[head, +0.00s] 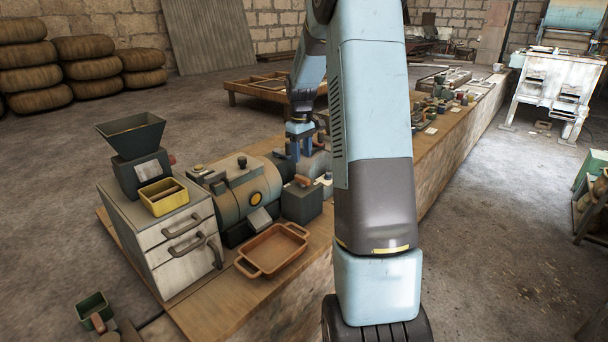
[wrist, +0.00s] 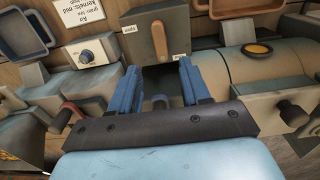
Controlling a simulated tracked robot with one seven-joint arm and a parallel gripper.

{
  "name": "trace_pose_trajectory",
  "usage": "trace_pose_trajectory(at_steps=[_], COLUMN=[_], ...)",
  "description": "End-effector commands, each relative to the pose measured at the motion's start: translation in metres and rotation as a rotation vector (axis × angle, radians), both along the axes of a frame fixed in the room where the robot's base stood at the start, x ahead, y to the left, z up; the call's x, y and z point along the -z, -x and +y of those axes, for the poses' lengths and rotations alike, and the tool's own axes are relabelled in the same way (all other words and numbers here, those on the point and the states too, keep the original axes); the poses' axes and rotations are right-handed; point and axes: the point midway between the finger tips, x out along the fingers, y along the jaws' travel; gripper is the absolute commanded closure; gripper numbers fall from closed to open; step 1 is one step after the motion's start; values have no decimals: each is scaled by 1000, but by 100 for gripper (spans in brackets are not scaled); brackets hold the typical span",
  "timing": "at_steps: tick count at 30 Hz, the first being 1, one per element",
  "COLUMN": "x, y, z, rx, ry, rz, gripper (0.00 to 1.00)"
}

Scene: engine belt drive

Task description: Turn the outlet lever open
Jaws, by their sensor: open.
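My gripper (wrist: 158,82) is open, its blue fingers pointing down among the bench machines, with no object clearly held. A dark surface and a grey rounded part show between the fingers. Just beyond them is a green-grey box (wrist: 140,28) with an upright brown lever (wrist: 160,40). In the head view the box (head: 301,204) and its brown lever (head: 303,181) stand in front of my gripper (head: 296,158). A red-handled lever (wrist: 62,117) is left of my gripper in the wrist view. I cannot tell which lever is the outlet lever.
A drum machine (head: 241,190) stands beside the box. A brown tray (head: 272,251) lies in front, and a drawer cabinet (head: 160,245) with a green hopper (head: 131,139) stands left.

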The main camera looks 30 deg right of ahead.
Motion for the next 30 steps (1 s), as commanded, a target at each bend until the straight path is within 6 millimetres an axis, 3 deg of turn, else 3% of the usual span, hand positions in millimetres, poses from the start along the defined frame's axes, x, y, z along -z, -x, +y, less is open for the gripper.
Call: trace_pose_trajectory(at_steps=[9,15,28,30], x=[55,77,84,84], y=[0,0,0,0], z=[0,0,-1,-1], rx=[1,2,2,2], ry=[0,0,1,1], rz=[2,1,-1,-1], gripper=[53,53,53,59])
